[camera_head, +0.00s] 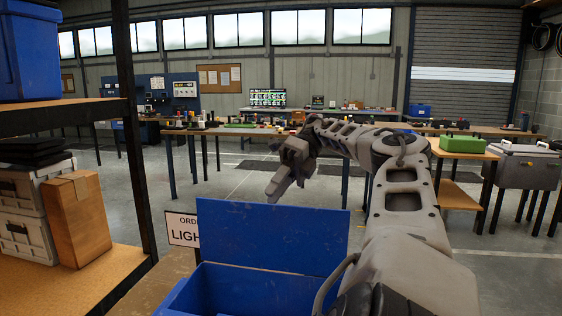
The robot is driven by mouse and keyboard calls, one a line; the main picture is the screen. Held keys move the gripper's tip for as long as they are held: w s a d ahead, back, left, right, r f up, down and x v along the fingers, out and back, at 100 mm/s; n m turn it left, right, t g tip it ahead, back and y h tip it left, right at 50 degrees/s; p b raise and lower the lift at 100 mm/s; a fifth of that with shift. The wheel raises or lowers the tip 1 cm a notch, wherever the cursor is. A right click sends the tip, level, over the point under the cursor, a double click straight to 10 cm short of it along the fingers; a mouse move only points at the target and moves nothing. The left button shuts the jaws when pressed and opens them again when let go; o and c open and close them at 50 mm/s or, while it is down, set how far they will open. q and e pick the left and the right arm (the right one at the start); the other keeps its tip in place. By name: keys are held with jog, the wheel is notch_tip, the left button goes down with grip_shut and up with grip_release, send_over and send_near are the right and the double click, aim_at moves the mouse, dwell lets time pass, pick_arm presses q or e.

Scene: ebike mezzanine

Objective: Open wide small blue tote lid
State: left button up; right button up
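The small blue tote (250,292) stands low in front of me, cut off by the bottom edge of the picture. Its blue lid (270,237) stands raised along the far side, its broad face turned toward me, so the tote's mouth is uncovered. My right arm comes in from the lower right and reaches past the lid. My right gripper (274,192) hangs just above and beyond the lid's top edge, fingers pointing down and left. The fingers overlap from this side, so their opening cannot be made out. My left gripper is out of view.
A shelf rack at left holds a larger blue tote (40,52), grey crates (25,215) and a cardboard box (76,218); its dark post (135,130) stands near the lid. A sign (183,229) is beside the lid. Workbenches stand beyond, with a green case (462,145) at right.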

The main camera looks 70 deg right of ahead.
jog(key=a+r, duration=0.1)
jog(key=s+a+r+b, duration=0.1)
jog(key=a+r, duration=0.1)
jog(key=s+a+r+b, duration=0.1)
jog(key=r, duration=0.1)
jog(key=shift+s+a+r, duration=0.1)
jog(key=shift+a+r, duration=0.05)
jog(key=shift+r, duration=0.1)
pick_arm(q)
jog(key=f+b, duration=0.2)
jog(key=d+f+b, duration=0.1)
jog(key=b, duration=0.1)
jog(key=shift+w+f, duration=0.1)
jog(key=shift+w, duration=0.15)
pick_arm(e)
jog(key=s+a+r, duration=0.3)
jog(key=a+r, duration=0.1)
jog(key=a, duration=0.4)
jog(key=shift+s+a+r, duration=0.15)
jog(key=shift+s+r, duration=0.25)
